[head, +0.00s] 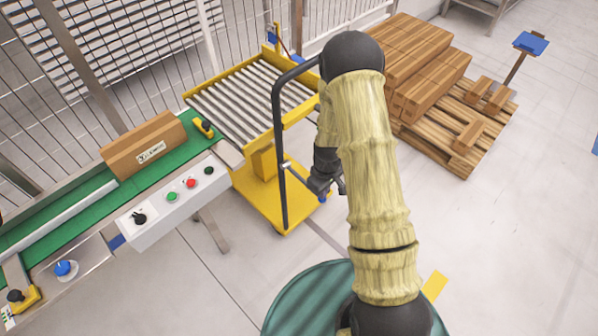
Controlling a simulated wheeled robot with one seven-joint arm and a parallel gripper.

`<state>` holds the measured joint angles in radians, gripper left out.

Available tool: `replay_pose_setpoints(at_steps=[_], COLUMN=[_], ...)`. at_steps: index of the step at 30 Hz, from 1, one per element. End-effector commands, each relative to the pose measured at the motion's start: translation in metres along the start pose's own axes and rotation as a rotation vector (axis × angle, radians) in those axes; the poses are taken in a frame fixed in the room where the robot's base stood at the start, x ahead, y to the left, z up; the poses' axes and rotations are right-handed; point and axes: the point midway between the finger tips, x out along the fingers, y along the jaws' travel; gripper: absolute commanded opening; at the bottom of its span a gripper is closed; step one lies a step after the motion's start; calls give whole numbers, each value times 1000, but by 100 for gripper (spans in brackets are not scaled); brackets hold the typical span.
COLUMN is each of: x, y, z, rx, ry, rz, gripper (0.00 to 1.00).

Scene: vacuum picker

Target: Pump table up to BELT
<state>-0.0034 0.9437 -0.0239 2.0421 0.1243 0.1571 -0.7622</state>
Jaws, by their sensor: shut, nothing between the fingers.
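The yellow lift table (188,97) has a top of grey rollers and stands on a yellow base (268,203). Its black push handle (276,130) rises at its right side. The green belt (200,149) of the conveyor lies just left of the table, and its end is close to the roller top. I cannot tell the exact height difference between them. My gripper (332,190) is shut and empty, low beside the handle, right of the yellow base. My forearm hides part of the table's right side. No pump pedal or BELT mark can be made out clearly.
A brown carton (145,146) sits on the belt. A white control panel (172,199) with buttons runs along the conveyor's front. Stacked cartons (425,60) stand on a wooden pallet (436,146) at the back right. Wire fencing (150,45) closes the back left.

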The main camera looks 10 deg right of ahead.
Motion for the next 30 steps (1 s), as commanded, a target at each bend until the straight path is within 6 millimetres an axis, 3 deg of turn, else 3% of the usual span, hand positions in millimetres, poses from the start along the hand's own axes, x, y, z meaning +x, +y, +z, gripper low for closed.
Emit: replay_pose_setpoints(at_steps=[9, 22, 30], x=[1, 30, 29], y=[0, 0, 0], z=[0, -3, -3], rx=[1, 1, 1], ry=[-1, 0, -1], rz=[-1, -1, -1], gripper=[0, 0, 0])
